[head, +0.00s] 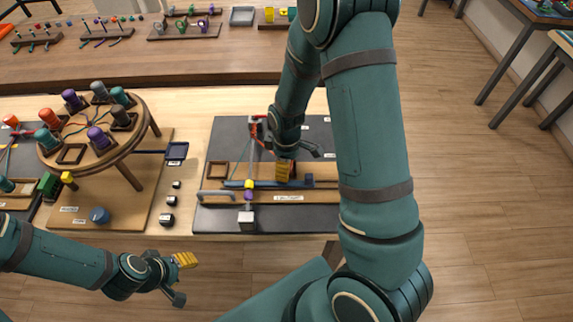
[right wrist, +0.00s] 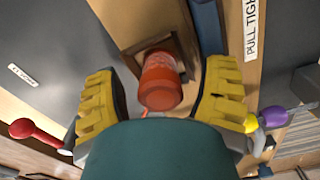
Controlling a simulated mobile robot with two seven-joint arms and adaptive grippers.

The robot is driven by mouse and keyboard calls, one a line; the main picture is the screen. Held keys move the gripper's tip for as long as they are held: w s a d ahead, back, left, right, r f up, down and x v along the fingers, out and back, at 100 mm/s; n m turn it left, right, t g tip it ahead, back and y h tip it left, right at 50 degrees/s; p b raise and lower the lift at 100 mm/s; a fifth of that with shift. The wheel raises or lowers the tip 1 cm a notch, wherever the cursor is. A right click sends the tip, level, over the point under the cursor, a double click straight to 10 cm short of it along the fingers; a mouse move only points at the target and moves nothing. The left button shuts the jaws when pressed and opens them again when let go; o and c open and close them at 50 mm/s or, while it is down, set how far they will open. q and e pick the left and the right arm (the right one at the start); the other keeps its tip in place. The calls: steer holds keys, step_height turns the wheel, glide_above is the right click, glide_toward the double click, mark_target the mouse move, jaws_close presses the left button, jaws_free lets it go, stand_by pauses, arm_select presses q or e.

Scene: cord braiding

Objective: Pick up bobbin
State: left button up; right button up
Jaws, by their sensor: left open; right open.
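An orange bobbin (right wrist: 160,82) stands in a square wooden holder (right wrist: 181,45) in the right wrist view. My right gripper (right wrist: 161,70) is open, with one yellow finger on each side of the bobbin and visible gaps between. In the head view my right gripper (head: 285,170) is low over the dark board (head: 228,140), and the bobbin is hidden there. My left gripper (head: 184,278) is open and empty in front of the table's near edge. A round wooden stand (head: 118,150) at left carries several coloured bobbins and has an empty square holder (head: 71,154).
A post with yellow and purple beads (head: 248,190) and a pale block (head: 247,218) stands left of my right gripper. A blue bar (right wrist: 208,28) runs close beside the holder. A blue knob (head: 99,215) is on the board below the stand. A back bench (head: 200,62) holds several racks.

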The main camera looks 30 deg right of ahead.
jaws_close()
steer(key=shift+r, duration=0.1)
